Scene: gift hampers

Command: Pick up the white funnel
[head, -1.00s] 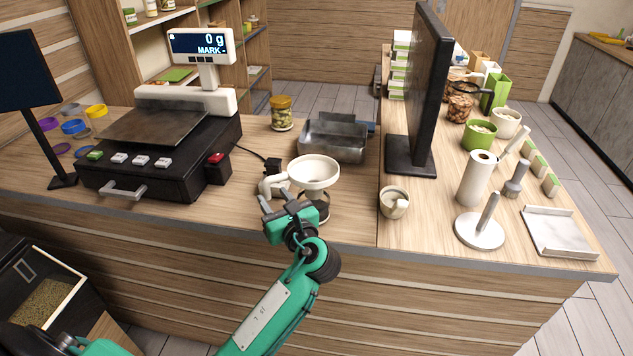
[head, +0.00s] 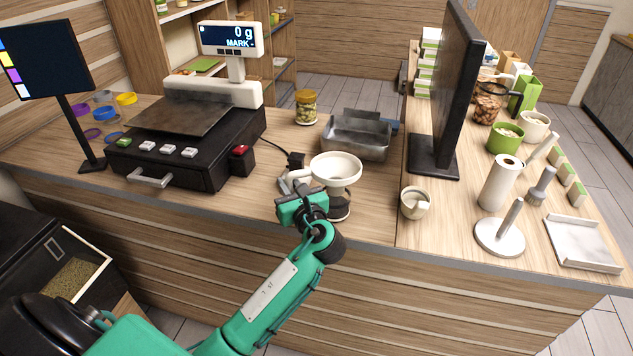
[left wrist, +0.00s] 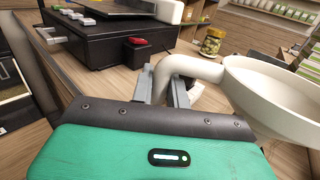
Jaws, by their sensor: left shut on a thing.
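The white funnel (head: 336,168) has a wide round bowl and stands near the front edge of the wooden counter, above a dark-based jar (head: 339,205). My left gripper (head: 296,186) reaches it from the front left. In the left wrist view, the funnel's bowl (left wrist: 280,95) is at the right and its curved white handle runs between my two grey fingers (left wrist: 165,85). The gripper is shut on that handle. Whether the funnel is clear of the jar, I cannot tell. My right gripper is not in view.
A black scale (head: 190,140) stands left of the funnel. A metal scoop tray (head: 358,138) and a lidded jar (head: 306,107) are behind it. A small white cup (head: 415,203) stands to the right, with a black monitor (head: 450,90) beyond.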

